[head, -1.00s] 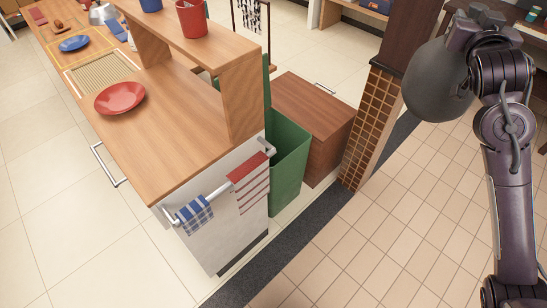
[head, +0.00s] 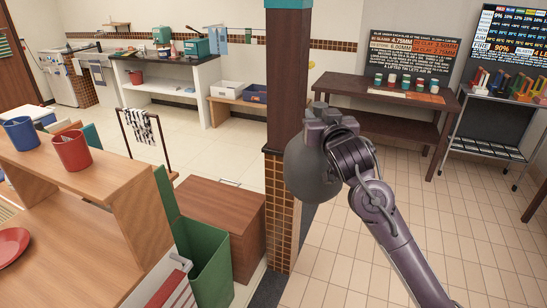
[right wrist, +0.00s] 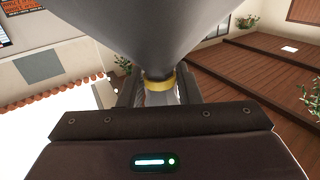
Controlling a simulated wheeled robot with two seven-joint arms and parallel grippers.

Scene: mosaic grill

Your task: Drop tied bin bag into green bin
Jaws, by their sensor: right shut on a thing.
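A dark grey bin bag (head: 308,175) hangs from my right gripper (head: 325,125), which is shut on it and holds it in the air in front of the tiled pillar. In the right wrist view the bag (right wrist: 160,30) fills the upper middle, with a yellow tie (right wrist: 160,82) at its neck between the fingers. The green bin (head: 208,262) stands at the lower left, beside the counter end, with its lid (head: 165,192) standing up. The bag is apart from the bin, to its right and higher in the picture. My left gripper is not in view.
A brown wooden cabinet (head: 225,215) stands beside the bin, next to the tiled pillar (head: 280,215). The wooden counter (head: 95,255) carries a red pot (head: 72,151), a blue pot (head: 20,134) and a red plate (head: 10,245). The tiled floor at right is clear.

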